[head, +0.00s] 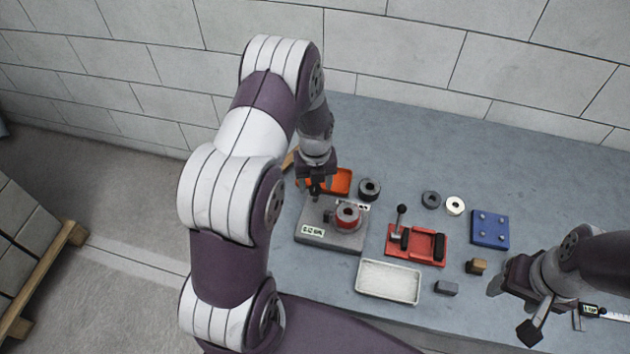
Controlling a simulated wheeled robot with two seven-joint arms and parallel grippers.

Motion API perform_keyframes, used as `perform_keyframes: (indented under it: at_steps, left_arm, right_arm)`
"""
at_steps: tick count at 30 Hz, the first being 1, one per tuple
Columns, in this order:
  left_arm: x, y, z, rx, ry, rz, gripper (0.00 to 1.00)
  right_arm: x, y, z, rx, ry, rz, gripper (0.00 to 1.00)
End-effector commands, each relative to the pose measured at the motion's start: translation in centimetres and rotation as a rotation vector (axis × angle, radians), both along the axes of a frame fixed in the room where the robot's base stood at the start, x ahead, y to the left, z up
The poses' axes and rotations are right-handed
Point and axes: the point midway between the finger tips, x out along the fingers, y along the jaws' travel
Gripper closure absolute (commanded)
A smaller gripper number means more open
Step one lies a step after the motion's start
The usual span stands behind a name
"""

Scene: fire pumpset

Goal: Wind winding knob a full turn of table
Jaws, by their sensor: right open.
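A grey block device (330,240) with a small display sits on the blue-grey table (400,130), left of the middle. On its top is a round red knob (347,216) with a grey centre, which looks like the winding knob. A small dark peg stands just left of it. My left gripper (316,190) points down above the back left of the device, beside the red knob and apart from it. Its fingers are too small and dark to tell open from shut. My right gripper (513,310) is open and empty over the table's front right, far from the knob.
An orange tray (343,181) and a dark ring (369,189) lie behind the device. To the right are a red fixture with an upright lever (416,256), a white tray (388,282), a blue plate (490,229) and small blocks. The back right table is clear.

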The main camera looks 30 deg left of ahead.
Motion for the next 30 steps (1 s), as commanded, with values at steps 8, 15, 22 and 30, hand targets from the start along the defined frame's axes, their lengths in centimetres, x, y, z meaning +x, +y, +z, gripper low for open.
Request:
perform_keyframes:
  at_steps: [8,15,22,30]
  left_arm:
    - [0.0,0.0,1.2,0.001,-0.001,0.0,0.43]
    - [0.0,0.0,7.5,0.001,-0.004,0.0,0.43]
    - [0.0,0.0,11.9,0.0,-0.001,0.0,0.43]
    - [-0.1,0.0,12.7,-0.001,0.001,0.0,0.43]
  right_arm:
    - [0.0,0.0,-0.3,0.0,0.0,0.0,0.38]
    - [0.0,0.0,-1.3,0.0,0.0,0.0,0.38]
    - [0.0,0.0,-1.8,0.0,0.0,0.0,0.38]
    - [0.0,0.0,-1.8,0.0,0.0,0.0,0.38]
